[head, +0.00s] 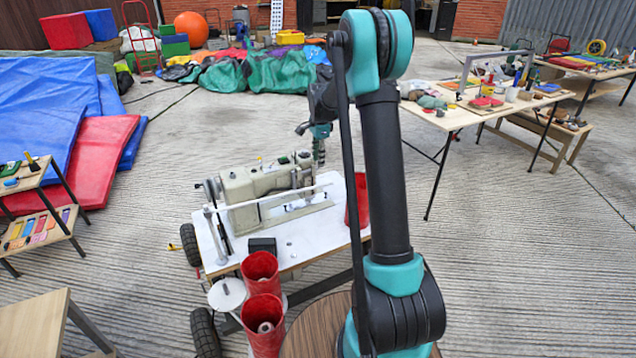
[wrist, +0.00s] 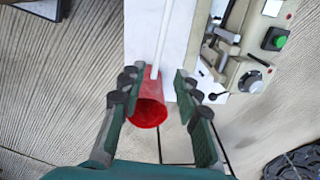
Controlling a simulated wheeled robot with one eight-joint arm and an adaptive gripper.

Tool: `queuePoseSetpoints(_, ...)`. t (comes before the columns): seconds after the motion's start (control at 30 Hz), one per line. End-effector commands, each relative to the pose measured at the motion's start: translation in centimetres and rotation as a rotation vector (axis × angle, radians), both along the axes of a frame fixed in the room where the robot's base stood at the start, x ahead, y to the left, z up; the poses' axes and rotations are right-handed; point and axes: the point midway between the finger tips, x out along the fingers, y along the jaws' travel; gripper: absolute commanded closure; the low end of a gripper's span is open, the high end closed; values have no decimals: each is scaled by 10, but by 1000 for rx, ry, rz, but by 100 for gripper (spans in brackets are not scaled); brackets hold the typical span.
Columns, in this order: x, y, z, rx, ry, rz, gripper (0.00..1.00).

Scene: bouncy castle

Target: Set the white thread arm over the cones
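The white thread arm (head: 270,196) is a thin rod running from a post at the table's left end, along the near side of the sewing machine, to the right end. Two red cones (head: 261,272) (head: 264,322) stand at the near left, off the table's edge, away from the rod. A third red cone (head: 362,205) is at the right end, partly hidden by my arm.
The sewing machine (head: 262,190) stands close behind the rod on a white wheeled table (head: 310,232). A small black box (head: 262,245) and a white disc (head: 227,293) are near the cones. Craft tables stand right, mats left. Open paving lies between.

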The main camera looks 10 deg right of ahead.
Motion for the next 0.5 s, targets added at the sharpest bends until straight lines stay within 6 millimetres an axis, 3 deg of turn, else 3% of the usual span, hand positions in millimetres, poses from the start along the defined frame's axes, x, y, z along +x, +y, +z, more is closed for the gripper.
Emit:
queuePoseSetpoints(0.3,4,1,-64,0,0,1,68)
queuePoseSetpoints(0.5,6,2,-97,0,0,1,68)
